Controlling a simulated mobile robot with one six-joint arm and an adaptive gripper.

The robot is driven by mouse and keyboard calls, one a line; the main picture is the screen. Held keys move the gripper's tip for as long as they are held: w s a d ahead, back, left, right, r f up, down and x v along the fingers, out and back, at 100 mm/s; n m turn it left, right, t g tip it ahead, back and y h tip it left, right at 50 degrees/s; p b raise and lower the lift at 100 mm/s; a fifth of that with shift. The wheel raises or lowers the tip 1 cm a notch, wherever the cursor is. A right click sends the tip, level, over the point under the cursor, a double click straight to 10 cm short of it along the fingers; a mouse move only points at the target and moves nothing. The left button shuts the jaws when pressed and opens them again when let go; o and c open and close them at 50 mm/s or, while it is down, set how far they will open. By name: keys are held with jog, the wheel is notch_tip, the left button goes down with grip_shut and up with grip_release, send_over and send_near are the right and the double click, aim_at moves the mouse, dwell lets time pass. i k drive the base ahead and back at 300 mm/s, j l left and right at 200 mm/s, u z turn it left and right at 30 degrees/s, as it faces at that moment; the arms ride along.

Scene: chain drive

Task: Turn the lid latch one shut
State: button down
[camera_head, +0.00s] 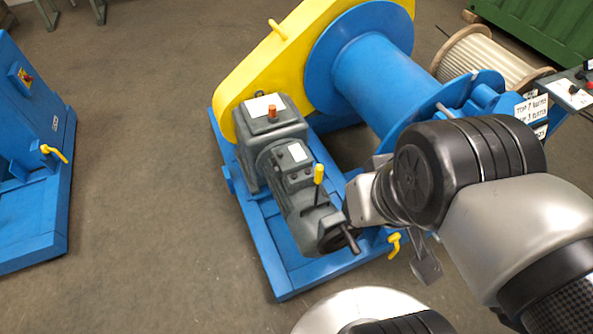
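No part in view is clearly marked as lid latch one. A yellow handle (277,30) stands out from the top of the yellow chain cover (250,75). A yellow lever (394,245) sits at the blue frame's edge, beside my wrist. Another yellow lever (54,152) is on the blue unit at the left. My gripper (427,268) shows only in part, below my wrist; the rest is hidden behind my arm. I cannot see whether it is open or holds anything. It appears to the right of the yellow lever at the frame edge.
A grey motor and gearbox (262,135) with an upright yellow-topped lever (319,174) sits on the blue frame (287,280). A blue drum (375,75) and a rope reel (480,58) are behind. The grey floor (150,150) between the blue units is clear.

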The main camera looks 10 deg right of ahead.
aim_at(275, 167)
jog(key=k+j, duration=0.1)
jog(key=j, duration=0.3)
jog(key=k+j+z, duration=0.1)
jog(key=j, duration=0.25)
jog(key=k+j, duration=0.15)
jog(key=j, duration=0.2)
jog(key=i+j+z, duration=0.25)
jog(key=i+j, duration=0.15)
jog(key=j, duration=0.25)
jog(key=i+j+z, duration=0.1)
jog(key=j, duration=0.25)
jog(key=i+j+z, duration=0.15)
jog(key=j, duration=0.2)
jog(key=i+j+z, duration=0.1)
jog(key=j, duration=0.25)
jog(key=i+z, duration=0.1)
jog(key=i, duration=0.45)
